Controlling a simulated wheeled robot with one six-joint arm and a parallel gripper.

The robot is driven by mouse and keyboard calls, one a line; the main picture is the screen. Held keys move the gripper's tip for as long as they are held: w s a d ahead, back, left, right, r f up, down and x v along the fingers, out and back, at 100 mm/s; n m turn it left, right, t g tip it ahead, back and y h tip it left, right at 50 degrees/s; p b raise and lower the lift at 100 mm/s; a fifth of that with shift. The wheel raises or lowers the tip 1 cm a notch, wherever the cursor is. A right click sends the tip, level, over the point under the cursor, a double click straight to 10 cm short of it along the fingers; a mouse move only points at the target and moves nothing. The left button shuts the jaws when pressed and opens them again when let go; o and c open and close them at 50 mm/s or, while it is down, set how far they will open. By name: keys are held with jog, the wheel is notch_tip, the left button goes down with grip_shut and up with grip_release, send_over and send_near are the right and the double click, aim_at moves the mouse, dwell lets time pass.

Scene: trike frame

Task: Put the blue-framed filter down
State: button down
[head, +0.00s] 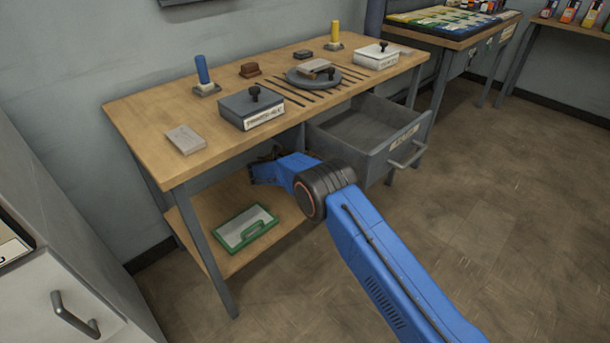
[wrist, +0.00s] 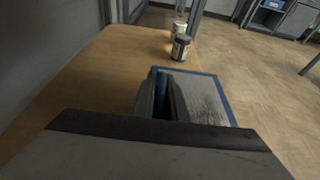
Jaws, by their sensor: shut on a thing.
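The blue-framed filter (wrist: 205,97) shows in the wrist view as a flat grey mesh panel with a blue rim. My gripper (wrist: 160,93) is shut on the filter's blue part at its left side. The filter appears near the right edge of the wooden lower shelf (wrist: 85,95); I cannot tell whether it touches the shelf. In the head view my gripper (head: 265,172) reaches under the bench top, over the back of the lower shelf (head: 205,245). The filter is hidden or not distinguishable there.
A green-framed filter (head: 246,228) lies on the front left of the lower shelf. An open grey drawer (head: 372,137) hangs to the right of my arm. Two small jars (wrist: 180,47) stand beyond the filter. The bench top (head: 150,105) is above; shelf room shows left of the filter.

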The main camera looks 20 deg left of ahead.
jog(key=shift+f, duration=3.45)
jog(key=shift+f, duration=0.1)
jog(key=c, duration=1.8)
grip_release()
jog(key=shift+o, duration=0.2)
jog(key=v, duration=1.2)
